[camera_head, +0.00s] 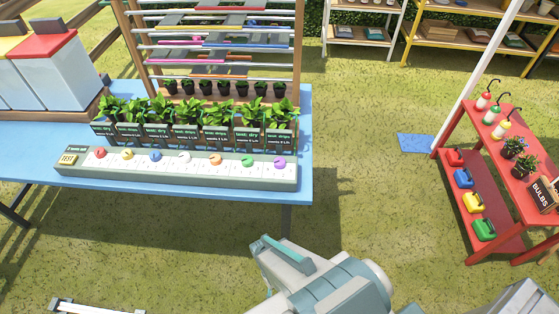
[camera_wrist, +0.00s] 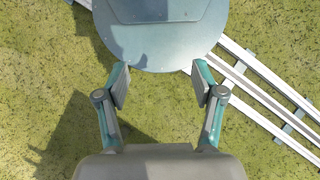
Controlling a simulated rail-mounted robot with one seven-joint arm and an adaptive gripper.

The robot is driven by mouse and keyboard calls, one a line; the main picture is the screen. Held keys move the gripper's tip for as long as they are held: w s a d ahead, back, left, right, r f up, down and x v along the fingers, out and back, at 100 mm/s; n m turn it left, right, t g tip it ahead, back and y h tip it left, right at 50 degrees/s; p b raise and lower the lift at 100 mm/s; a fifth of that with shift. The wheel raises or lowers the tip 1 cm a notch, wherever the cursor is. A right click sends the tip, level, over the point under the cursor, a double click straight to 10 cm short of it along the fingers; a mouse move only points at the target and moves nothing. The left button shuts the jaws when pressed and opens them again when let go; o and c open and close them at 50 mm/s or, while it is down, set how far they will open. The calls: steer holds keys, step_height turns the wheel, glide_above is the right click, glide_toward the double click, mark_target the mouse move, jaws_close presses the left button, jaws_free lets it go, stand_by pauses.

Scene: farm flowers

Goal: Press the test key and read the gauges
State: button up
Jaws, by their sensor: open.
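In the head view, a long grey panel (camera_head: 236,181) lies along the front of the blue table. The yellow test key (camera_head: 68,160), marked TEST, sits at its left end. A row of gauges on white faces runs to the right, with coloured round parts: red (camera_head: 100,153), yellow (camera_head: 127,154), blue (camera_head: 155,156), white, orange (camera_head: 215,160), green (camera_head: 247,161) and purple (camera_head: 279,163). Their readings are too small to make out. In the wrist view my gripper (camera_wrist: 161,82) is open and empty above grass, with no panel below it. My arm is well apart from the key.
Potted plants (camera_head: 190,112) with small black signs stand behind the panel on the blue table (camera_head: 306,140). White bins (camera_head: 52,70) stand at left. A red stand (camera_head: 490,190) with bottles and coloured cans is at right. Rails (camera_wrist: 265,95) cross the ground.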

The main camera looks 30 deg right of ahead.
jaws_close()
stand_by(1.4)
